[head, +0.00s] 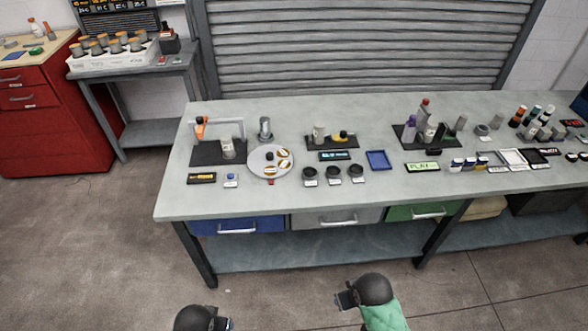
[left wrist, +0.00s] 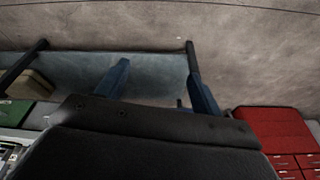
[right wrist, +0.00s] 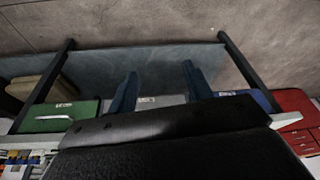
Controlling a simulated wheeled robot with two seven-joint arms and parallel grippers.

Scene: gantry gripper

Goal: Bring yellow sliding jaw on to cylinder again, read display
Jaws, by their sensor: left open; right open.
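A yellow jaw-like piece (head: 341,135) sits on a black base on the bench, just right of a grey cylinder (head: 319,133); whether they touch is too small to tell. A small display (head: 334,156) with lit cyan characters lies in front of that base; its text is not legible. My left gripper (head: 222,323) is at the bottom edge of the head view, below and in front of the bench; its blue fingers (left wrist: 160,85) are apart and empty. My right gripper (head: 345,299) is also low in front of the bench, its fingers (right wrist: 160,88) apart and empty.
A white gantry (head: 216,123) with an orange slider and a grey cylinder stands at the left. A round tray (head: 258,170), black cups, a blue tray (head: 378,160) and a green display (head: 422,167) share the bench (head: 300,205). Drawers and a lower shelf lie below.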

